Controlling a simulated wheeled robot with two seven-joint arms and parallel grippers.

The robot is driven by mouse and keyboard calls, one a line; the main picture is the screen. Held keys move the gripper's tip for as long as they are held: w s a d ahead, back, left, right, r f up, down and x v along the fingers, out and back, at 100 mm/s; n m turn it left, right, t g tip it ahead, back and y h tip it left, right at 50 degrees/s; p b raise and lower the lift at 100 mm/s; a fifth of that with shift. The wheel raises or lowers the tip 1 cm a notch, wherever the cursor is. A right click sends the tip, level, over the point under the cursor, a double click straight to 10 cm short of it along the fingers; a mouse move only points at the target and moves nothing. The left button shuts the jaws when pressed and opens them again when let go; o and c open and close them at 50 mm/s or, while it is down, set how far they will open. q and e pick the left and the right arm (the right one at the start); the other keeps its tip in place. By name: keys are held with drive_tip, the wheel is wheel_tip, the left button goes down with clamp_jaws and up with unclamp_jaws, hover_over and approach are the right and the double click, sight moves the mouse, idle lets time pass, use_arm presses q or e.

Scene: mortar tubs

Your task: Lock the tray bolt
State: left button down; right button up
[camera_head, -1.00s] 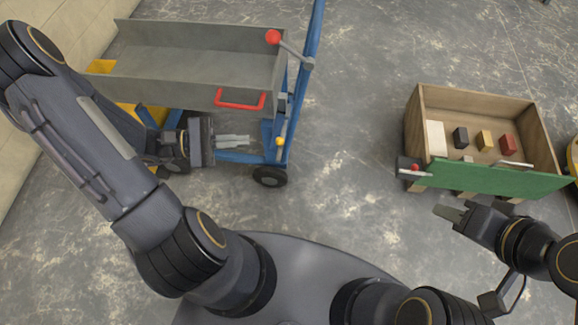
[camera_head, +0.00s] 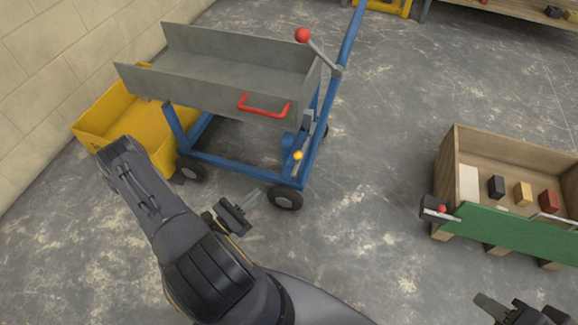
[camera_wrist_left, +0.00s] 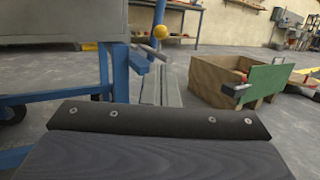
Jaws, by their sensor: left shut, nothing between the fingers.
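A grey metal tray (camera_head: 235,75) with a red handle (camera_head: 264,107) rests on a blue wheeled cart (camera_head: 240,168). A small yellow knob (camera_head: 298,155), which looks like the bolt's knob, sits low on the cart's near right post. It also shows in the left wrist view (camera_wrist_left: 161,31), beyond my fingers. My left gripper (camera_head: 262,193) is shut and empty, in front of the cart and apart from the knob. Its fingers (camera_wrist_left: 160,85) point forward in the left wrist view. My right gripper (camera_head: 485,302) is at the bottom right, partly cut off; its jaws are unclear.
A lever with a red ball (camera_head: 303,35) rises at the tray's right end. A yellow tub (camera_head: 130,115) stands behind the cart by the wall. A wooden box with a green front (camera_head: 510,232) holds several blocks at the right. The floor between cart and box is clear.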

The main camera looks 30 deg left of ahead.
use_arm(q)
drive_tip(key=shift+w, duration=0.1)
drive_tip(key=b+x, duration=0.2)
drive_tip(key=x, duration=1.2)
drive_tip(key=shift+r+b, duration=0.15)
drive_tip(key=shift+b, duration=0.2)
drive_tip(key=w, duration=0.2)
drive_tip(key=w+a, duration=0.1)
drive_tip(key=w, duration=0.1)
drive_tip(key=shift+w+p, duration=0.15)
drive_tip(key=shift+p, duration=0.15)
drive_tip(key=shift+w+a, duration=0.15)
drive_tip(key=shift+w, duration=0.25)
